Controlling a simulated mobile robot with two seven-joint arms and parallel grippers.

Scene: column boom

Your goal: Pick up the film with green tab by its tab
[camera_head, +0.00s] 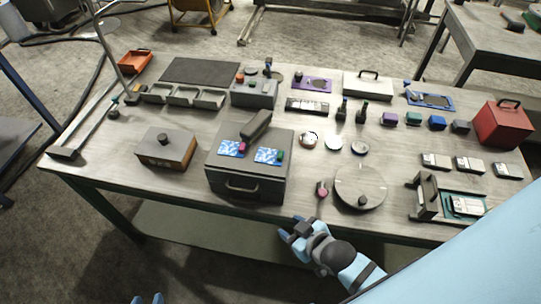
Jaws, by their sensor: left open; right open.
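The film with green tab (267,155) is a small blue-and-white patterned sheet lying flat on the right part of the top of a dark grey box (226,166). Its green tab (280,155) is at the film's right edge. A similar film with a pink tab (230,148) lies to its left on the same box. My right gripper (291,227) is open and empty, in front of the table's front edge, below and right of the box. My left gripper (148,299) shows only its blue fingertips at the bottom edge, apart and far from the film.
A black handle-like block (256,124) stands on the box behind the films. A wooden box with a knob (167,148) is to the left. A round disc (361,187) and a red-tipped tool (321,190) are to the right. Bare table lies between the boxes.

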